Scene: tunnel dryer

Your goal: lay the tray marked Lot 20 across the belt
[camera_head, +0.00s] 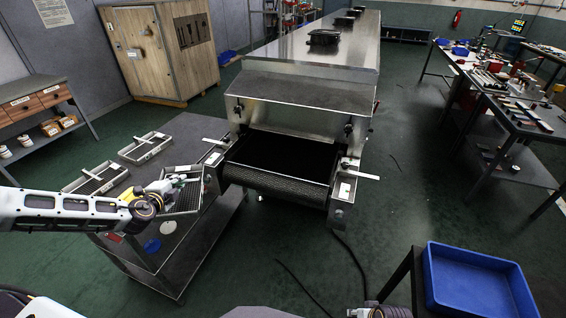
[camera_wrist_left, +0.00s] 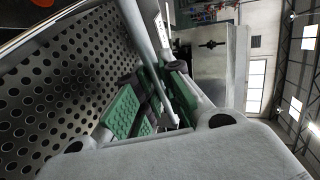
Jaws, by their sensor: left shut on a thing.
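The dryer belt (camera_head: 272,178) is a dark mesh at the mouth of the steel tunnel, with nothing lying on it. My left gripper (camera_head: 178,184) is shut on the rim of a perforated metal tray (camera_head: 187,201), left of the belt at the table's right edge. In the left wrist view the green finger pads (camera_wrist_left: 150,105) close on the rim, and the tray's holed floor (camera_wrist_left: 65,80) fills the left side. Two similar trays, a farther one (camera_head: 146,147) and a nearer one (camera_head: 95,178), lie on the table. No lot mark can be read.
The dark table (camera_head: 200,130) stands left of the belt. Metal brackets with pale levers flank the belt mouth, on the left (camera_head: 214,158) and right (camera_head: 345,186). A white disc and a blue disc (camera_head: 152,246) are near the table's front. A blue bin (camera_head: 470,285) stands at lower right.

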